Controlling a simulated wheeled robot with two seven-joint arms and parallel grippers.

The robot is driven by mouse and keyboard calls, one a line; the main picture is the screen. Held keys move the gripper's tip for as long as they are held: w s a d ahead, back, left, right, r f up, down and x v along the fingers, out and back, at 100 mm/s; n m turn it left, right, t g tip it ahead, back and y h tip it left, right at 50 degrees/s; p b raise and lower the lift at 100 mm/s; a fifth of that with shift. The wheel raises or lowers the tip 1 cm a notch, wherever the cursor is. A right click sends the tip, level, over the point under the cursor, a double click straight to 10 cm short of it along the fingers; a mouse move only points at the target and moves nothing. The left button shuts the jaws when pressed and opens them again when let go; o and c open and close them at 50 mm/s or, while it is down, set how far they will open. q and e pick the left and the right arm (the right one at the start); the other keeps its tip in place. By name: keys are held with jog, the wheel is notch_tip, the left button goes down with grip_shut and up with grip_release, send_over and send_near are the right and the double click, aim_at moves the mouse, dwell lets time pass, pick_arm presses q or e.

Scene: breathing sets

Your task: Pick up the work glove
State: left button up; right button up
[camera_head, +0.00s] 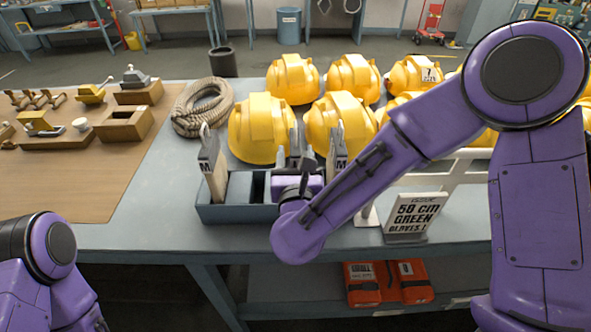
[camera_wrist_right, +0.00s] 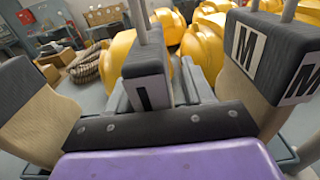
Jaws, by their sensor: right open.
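Work gloves with dark grey ends and beige parts stand in a blue divided bin (camera_head: 240,213) at the table's front edge. One glove marked M (camera_head: 211,160) is at the bin's left; another M glove (camera_head: 337,152) is at its right. My right gripper (camera_head: 297,166) is open at the bin's middle, between those two. In the right wrist view, a dark-topped glove (camera_wrist_right: 146,72) stands just beyond my purple gripper body, with M gloves (camera_wrist_right: 246,45) to its right. My left gripper is out of frame.
Yellow hard hats (camera_head: 262,130) stand close behind the bin. A coiled rope (camera_head: 202,106) lies at back left. Wooden fixtures (camera_head: 124,123) sit on a brown mat (camera_head: 90,180) at left.

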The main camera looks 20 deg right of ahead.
jog(key=shift+s, duration=0.2)
grip_shut()
jog(key=shift+w, duration=0.1)
